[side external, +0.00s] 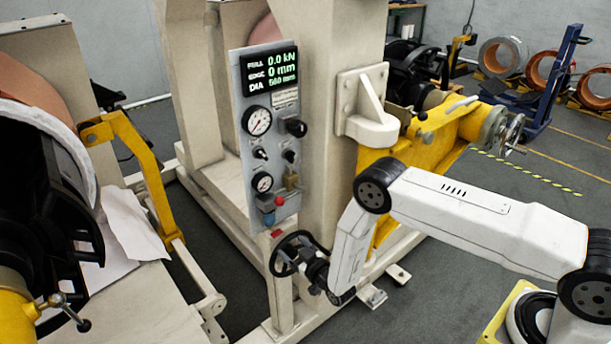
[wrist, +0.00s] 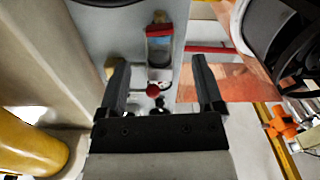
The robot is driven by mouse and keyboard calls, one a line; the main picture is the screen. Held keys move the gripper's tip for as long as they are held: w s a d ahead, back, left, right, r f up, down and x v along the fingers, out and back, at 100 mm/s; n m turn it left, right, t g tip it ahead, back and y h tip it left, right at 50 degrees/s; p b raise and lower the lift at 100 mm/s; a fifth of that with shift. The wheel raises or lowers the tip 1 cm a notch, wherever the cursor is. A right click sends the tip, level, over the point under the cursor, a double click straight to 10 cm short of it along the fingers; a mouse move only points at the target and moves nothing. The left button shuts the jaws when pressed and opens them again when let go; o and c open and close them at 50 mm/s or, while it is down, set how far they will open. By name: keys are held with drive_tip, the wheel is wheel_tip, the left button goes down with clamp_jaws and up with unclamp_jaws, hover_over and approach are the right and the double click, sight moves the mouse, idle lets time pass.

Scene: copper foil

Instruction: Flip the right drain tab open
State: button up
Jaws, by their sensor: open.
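My gripper (side external: 314,268) is in front of the lower end of the grey control panel (side external: 262,150), beside a black handwheel. In the wrist view my gripper (wrist: 160,62) has its two black fingers wide apart, with nothing held between them. A small clear bowl with a red end (wrist: 159,40) is beyond the fingertips. A small red round piece (wrist: 153,90) with thin metal parts shows between the fingers. In the side view a bluish bowl (side external: 267,217) and a brass-coloured fitting (side external: 291,180) sit low on the panel. I cannot make out which part is the right drain tab.
The black handwheel (side external: 296,253) is close to my gripper. Copper foil (wrist: 228,82) and a dark roller end (wrist: 270,35) are at right in the wrist view. A yellow rounded part (wrist: 28,140) is at lower left. A beige machine column (side external: 315,120) stands beside the panel.

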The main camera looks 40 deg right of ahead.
sight(275, 232)
drive_tip(key=shift+s, duration=0.45)
drive_tip(key=c, duration=0.5)
drive_tip(key=m, duration=1.8)
drive_tip(key=shift+s+f, duration=0.15)
drive_tip(key=shift+s, duration=0.25)
drive_tip(key=shift+w, duration=0.2)
drive_tip(key=shift+w, duration=3.7)
